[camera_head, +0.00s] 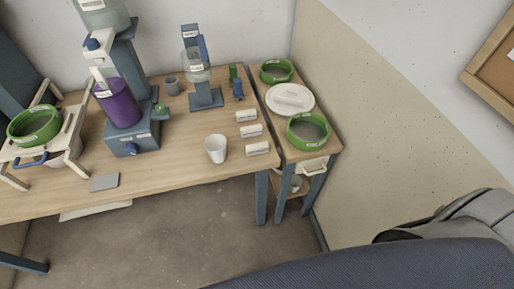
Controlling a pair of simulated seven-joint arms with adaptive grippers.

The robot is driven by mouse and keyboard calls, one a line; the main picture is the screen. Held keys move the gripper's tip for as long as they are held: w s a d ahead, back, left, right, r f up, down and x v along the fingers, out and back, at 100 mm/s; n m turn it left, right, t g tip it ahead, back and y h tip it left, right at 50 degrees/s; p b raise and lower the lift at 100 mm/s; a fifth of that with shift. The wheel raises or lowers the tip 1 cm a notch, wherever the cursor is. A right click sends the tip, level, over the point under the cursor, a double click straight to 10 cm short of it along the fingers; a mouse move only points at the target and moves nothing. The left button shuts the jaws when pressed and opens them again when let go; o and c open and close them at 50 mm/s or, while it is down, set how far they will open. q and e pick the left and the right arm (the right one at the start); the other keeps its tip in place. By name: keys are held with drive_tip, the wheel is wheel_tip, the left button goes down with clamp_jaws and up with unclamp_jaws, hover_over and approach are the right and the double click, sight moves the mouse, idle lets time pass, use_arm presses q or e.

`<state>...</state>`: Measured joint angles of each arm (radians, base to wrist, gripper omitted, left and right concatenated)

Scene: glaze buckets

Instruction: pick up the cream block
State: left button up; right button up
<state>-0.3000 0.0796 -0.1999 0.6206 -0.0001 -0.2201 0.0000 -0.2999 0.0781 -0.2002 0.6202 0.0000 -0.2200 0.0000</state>
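Several cream blocks with small labels stand in a column near the right end of the wooden table: a far one (246,116), a middle one (251,130) and a near one (258,149). Their label text is too small to read, so I cannot tell them apart by it. They are apart from each other and nothing touches them. Neither of my grippers shows in this view.
A white cup (216,149) stands just left of the blocks. A blue stand (207,97) is behind them. A purple bucket (118,104) sits on a blue machine. A side shelf holds green-rimmed buckets (308,131) and a white plate (307,110). The table front is mostly clear.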

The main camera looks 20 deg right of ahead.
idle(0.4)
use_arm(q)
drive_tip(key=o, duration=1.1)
